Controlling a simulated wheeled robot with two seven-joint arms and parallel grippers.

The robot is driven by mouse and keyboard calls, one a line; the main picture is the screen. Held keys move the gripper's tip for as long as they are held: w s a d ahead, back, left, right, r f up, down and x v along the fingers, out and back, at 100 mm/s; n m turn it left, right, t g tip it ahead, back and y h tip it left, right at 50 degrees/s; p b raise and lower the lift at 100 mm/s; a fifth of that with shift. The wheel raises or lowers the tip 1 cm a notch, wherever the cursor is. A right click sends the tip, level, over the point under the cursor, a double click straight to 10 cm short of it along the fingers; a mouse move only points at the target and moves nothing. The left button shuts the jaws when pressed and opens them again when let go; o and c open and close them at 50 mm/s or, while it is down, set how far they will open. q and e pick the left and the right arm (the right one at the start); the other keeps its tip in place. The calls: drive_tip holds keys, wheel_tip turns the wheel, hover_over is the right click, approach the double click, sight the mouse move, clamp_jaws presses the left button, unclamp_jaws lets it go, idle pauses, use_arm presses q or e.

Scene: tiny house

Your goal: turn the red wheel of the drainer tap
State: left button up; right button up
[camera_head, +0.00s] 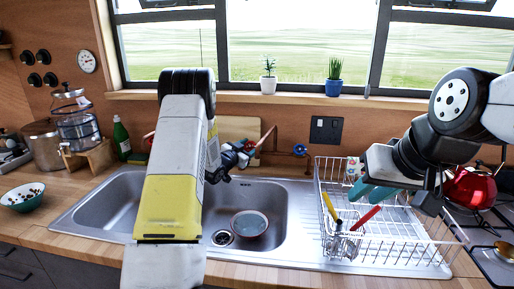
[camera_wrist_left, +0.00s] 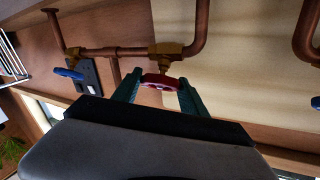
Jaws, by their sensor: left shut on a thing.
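The red wheel (camera_wrist_left: 158,81) of the tap sits on a brass valve on the copper pipe in the left wrist view. My left gripper (camera_wrist_left: 158,90) has its green fingers on both sides of the wheel and is shut on it. In the head view my left gripper (camera_head: 243,152) is at the back wall behind the sink, partly hidden by my own forearm, and I cannot make out the red wheel clearly there. My right gripper (camera_head: 368,192) hangs over the dish drainer with its teal fingers apart, open and empty.
A blue tap wheel (camera_head: 300,150) is on the pipe to the right, also in the wrist view (camera_wrist_left: 68,73). The sink (camera_head: 105,205) holds a bowl (camera_head: 249,224). The wire drainer (camera_head: 400,250) holds utensils below my right gripper. A red kettle (camera_head: 468,187) stands at the right.

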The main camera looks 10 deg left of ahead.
use_arm(q)
drive_tip(key=o, duration=1.4)
drive_tip(key=shift+c, duration=0.2)
drive_tip(key=v, duration=0.7)
drive_tip(key=shift+s, duration=0.4)
drive_tip(key=shift+a, duration=0.15)
